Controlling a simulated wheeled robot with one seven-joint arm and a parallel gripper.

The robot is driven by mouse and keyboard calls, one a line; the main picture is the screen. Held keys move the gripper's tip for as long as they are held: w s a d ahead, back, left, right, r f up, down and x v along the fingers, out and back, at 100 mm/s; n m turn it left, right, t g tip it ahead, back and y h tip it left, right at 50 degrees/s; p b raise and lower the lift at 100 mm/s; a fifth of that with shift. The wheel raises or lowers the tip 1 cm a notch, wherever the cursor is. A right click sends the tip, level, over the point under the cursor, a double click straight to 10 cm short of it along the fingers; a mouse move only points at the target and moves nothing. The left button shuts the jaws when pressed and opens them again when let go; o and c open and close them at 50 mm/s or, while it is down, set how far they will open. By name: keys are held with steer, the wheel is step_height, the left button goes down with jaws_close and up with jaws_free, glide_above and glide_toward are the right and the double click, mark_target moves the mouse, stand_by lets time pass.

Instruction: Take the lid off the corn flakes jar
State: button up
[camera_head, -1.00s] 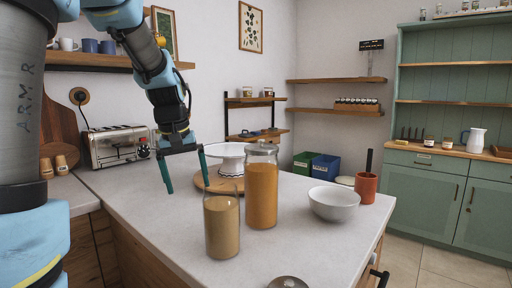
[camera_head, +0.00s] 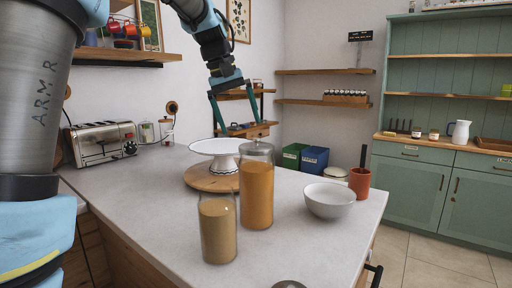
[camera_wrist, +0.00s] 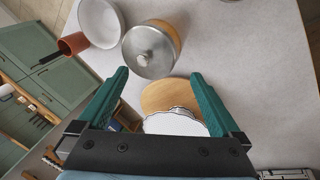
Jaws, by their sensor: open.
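The tall glass jar (camera_head: 256,195) with orange-brown contents stands upright on the counter, probably the corn flakes jar; no label is readable. Its silver lid (camera_head: 256,149) is on top. In the wrist view the lid (camera_wrist: 150,50) shows from above with a round knob, and part of the jar's side (camera_wrist: 174,33) shows beyond it. My gripper (camera_head: 240,130) is open and empty, with teal fingers spread, above the counter near the lid. In the wrist view the lid lies just beyond the fingertips (camera_wrist: 159,74), not between them.
A shorter lidless jar (camera_head: 218,230) stands in front left of the tall jar. A loose lid (camera_head: 289,284) lies at the bottom edge. A white cake stand (camera_head: 220,147) on a round board (camera_head: 205,180) is behind left; a white bowl (camera_head: 329,200) and orange cup (camera_head: 360,182) are right.

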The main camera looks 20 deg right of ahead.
mark_target(249, 145)
steer(key=shift+p+x, duration=0.95)
steer(key=shift+x, duration=2.25)
steer(key=shift+d, duration=0.15)
steer(key=c, duration=1.2)
